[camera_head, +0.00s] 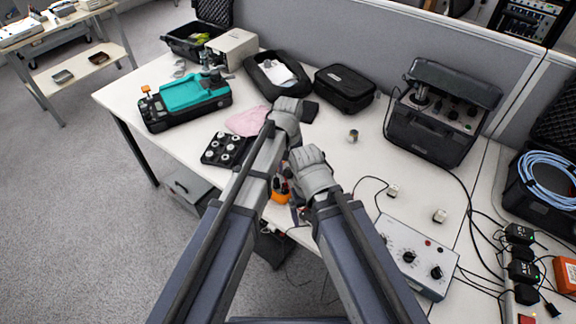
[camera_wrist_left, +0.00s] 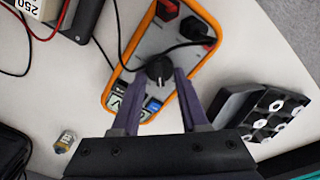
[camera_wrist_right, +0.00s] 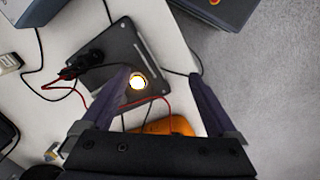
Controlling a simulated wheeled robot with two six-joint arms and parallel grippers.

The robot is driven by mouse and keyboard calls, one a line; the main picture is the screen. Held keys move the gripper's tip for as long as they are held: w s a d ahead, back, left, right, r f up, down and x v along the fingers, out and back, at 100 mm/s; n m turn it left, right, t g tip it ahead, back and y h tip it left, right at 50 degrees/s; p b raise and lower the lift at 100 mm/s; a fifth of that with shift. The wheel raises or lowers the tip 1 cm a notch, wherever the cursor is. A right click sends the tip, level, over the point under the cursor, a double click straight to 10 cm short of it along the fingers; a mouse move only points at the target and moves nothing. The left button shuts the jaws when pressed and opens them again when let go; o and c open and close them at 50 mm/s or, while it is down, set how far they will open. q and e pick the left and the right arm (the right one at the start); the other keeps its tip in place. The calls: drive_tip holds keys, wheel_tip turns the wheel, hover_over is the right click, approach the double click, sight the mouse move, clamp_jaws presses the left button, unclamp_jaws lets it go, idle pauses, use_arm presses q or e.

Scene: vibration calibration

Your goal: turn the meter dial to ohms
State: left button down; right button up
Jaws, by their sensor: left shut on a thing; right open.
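The orange-edged meter (camera_wrist_left: 196,83) lies on the white table, with a black round dial (camera_wrist_left: 158,68) on its grey face. My left gripper (camera_wrist_left: 159,77) is shut on the dial, one finger at each side. In the head view my arms hide most of the meter (camera_head: 280,197). My right gripper (camera_wrist_right: 160,75) is open and empty, above the table close to the meter, whose orange edge (camera_wrist_right: 172,125) shows between its fingers.
A dark plate with a glowing lamp (camera_wrist_right: 137,81) and red and black leads lies near the right gripper. A black tray of weights (camera_head: 226,149) and a pink cloth (camera_head: 247,121) lie left. A grey control box (camera_head: 413,256) stands right. The table's middle is fairly clear.

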sight(288, 168)
use_arm(q)
drive_tip(key=shift+c, duration=2.1)
unclamp_jaws()
drive_tip(key=shift+r, duration=0.1)
use_arm(e)
drive_tip(key=shift+r, duration=0.1)
use_arm(q)
wheel_tip(288, 168, up, 8)
drive_tip(key=p, duration=0.8)
use_arm(e)
wheel_tip(288, 168, up, 8)
use_arm(q)
drive_tip(key=shift+f, duration=0.2)
use_arm(e)
drive_tip(key=shift+f, duration=0.2)
